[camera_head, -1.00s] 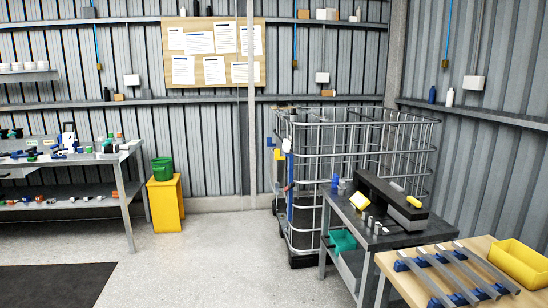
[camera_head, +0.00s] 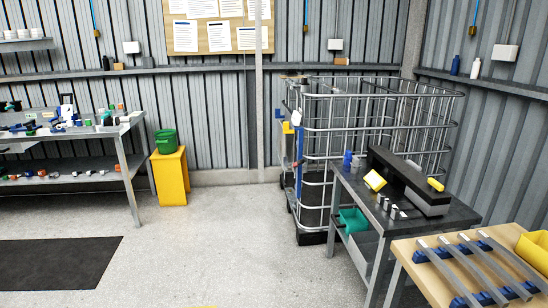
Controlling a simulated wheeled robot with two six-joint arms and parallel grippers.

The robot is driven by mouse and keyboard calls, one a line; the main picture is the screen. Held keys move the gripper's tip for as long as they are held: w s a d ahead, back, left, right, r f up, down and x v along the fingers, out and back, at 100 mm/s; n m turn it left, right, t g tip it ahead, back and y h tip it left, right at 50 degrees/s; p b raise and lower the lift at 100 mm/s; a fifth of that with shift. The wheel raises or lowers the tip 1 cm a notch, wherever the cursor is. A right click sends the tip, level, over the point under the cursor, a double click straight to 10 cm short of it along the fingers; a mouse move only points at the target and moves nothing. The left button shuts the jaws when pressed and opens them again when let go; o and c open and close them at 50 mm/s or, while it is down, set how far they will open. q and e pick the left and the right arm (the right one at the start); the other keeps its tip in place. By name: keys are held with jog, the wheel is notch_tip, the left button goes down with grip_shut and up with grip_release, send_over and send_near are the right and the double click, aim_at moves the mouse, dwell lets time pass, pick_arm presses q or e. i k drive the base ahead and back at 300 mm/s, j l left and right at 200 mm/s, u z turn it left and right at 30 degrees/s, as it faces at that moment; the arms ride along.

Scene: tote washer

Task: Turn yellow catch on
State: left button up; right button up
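I cannot tell for sure which thing is the yellow catch. A small yellow part (camera_head: 287,128) shows on the near left corner of the metal cage (camera_head: 372,131). A tilted yellow block (camera_head: 375,181) is on the dark workbench (camera_head: 452,217) at the right, by a black machine (camera_head: 405,180). A yellow knob (camera_head: 436,184) is at the right end of that machine. These are too small to tell whether any is on or off. Neither of my grippers is in view.
A yellow stand (camera_head: 171,177) with a green bucket (camera_head: 166,141) stands by the back wall. A cluttered bench (camera_head: 125,128) is at the left. A wooden table (camera_head: 402,252) with metal bars is at the lower right. The middle floor is clear, with a dark mat (camera_head: 58,262) at left.

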aim_at(285, 124)
jog(key=i, duration=3.3)
jog(key=i+z, duration=0.15)
jog(key=i, duration=0.3)
jog(key=i+j+z, duration=0.1)
jog(key=i, duration=0.35)
jog(key=i+j+z, duration=0.15)
jog(key=i, duration=0.3)
